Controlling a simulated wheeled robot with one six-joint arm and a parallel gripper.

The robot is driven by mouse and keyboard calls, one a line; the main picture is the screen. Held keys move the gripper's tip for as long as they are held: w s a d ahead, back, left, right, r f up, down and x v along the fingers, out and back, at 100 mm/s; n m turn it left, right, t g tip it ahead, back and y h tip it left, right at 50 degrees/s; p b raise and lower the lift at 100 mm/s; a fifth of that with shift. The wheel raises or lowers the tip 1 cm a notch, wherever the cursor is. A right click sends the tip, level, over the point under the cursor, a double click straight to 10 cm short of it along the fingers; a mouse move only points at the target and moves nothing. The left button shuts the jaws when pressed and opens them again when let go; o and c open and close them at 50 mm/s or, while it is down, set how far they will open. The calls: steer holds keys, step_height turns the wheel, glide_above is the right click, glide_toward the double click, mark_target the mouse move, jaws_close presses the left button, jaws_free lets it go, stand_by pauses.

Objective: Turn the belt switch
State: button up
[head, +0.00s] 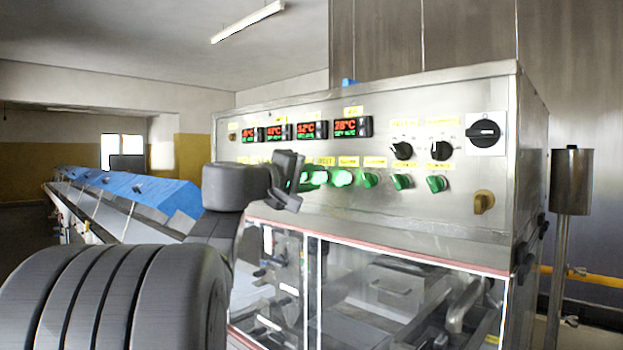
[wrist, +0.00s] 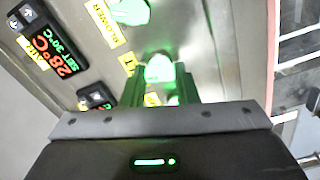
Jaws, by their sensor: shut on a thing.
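A row of green switches runs along the lower part of the steel control panel (head: 300,210), several of them glowing. In the head view my gripper (head: 292,182) is at the left end of this row and hides the switch it holds. In the wrist view my gripper (wrist: 159,88) is shut on a lit green switch (wrist: 158,68), with one finger on either side. Another green switch (wrist: 130,12) is further up in the wrist view.
Red-digit displays (head: 352,127) sit above the switches. Black knobs (head: 402,150), a black rotary switch (head: 483,133) and a brass-coloured knob (head: 484,202) are to the right. Clear guard windows (head: 400,290) lie below the panel. A blue-covered conveyor (head: 150,190) extends behind at left.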

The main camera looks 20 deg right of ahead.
steer(key=n+p, duration=0.1)
steer(key=n, duration=0.4)
steer(key=shift+n+p, duration=0.75)
steer(key=shift+n, duration=1.45)
steer(key=shift+f, duration=0.1)
steer(key=o, duration=1)
steer(key=b+v, duration=0.3)
steer(key=v, duration=1.1)
steer(key=shift+d, duration=0.2)
